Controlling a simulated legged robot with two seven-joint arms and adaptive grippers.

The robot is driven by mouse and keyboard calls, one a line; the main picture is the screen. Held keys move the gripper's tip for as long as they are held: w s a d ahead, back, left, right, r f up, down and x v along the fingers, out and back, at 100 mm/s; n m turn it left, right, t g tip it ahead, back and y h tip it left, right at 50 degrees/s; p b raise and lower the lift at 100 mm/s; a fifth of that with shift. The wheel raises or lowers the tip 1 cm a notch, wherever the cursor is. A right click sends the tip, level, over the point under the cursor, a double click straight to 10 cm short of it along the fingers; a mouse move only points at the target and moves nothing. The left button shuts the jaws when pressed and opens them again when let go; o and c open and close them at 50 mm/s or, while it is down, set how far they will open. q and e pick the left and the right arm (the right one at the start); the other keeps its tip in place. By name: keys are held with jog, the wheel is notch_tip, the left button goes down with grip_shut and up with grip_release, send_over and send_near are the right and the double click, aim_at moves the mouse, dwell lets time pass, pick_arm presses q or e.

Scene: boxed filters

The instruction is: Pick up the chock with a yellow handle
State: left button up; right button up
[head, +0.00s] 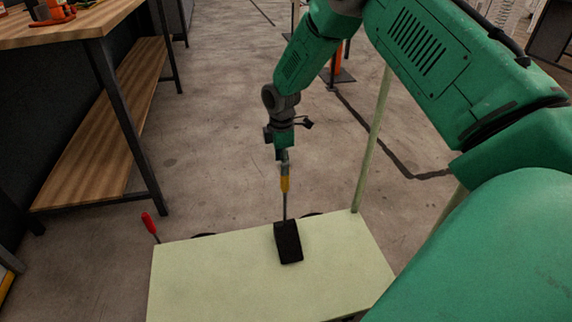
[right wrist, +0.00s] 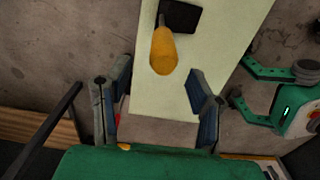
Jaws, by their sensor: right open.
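The chock (head: 289,243) is a black block with a thin upright rod and a yellow handle (head: 285,184) on top. It sits on the pale green cart top near its far edge. My right gripper (head: 283,157) is just above the handle's upper end in the head view. In the right wrist view, the open fingers of my right gripper (right wrist: 158,86) are spread apart, with the yellow handle (right wrist: 163,52) beyond them and roughly between their lines. I cannot tell whether they touch it. The black block (right wrist: 181,17) shows at that view's top.
The pale green cart top (head: 205,285) is otherwise clear, with a thin post at its far right corner. A red-handled tool (head: 149,222) stands by its left corner. A wooden workbench (head: 62,30) with a lower shelf is at left. Open concrete floor lies beyond.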

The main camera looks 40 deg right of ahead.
jog(key=f+b, duration=0.1)
jog(key=f, duration=0.1)
jog(key=f+b, duration=0.1)
jog(key=d+f+b, duration=0.1)
jog(key=f, duration=0.1)
jog(key=shift+s+d+f, duration=0.1)
jog(key=shift+s+f, duration=0.2)
jog(key=shift+f, duration=0.15)
jog(key=shift+a+r, duration=0.3)
jog(key=shift+a, duration=0.1)
grip_shut()
jog(key=shift+d, duration=0.2)
jog(key=shift+f, duration=0.1)
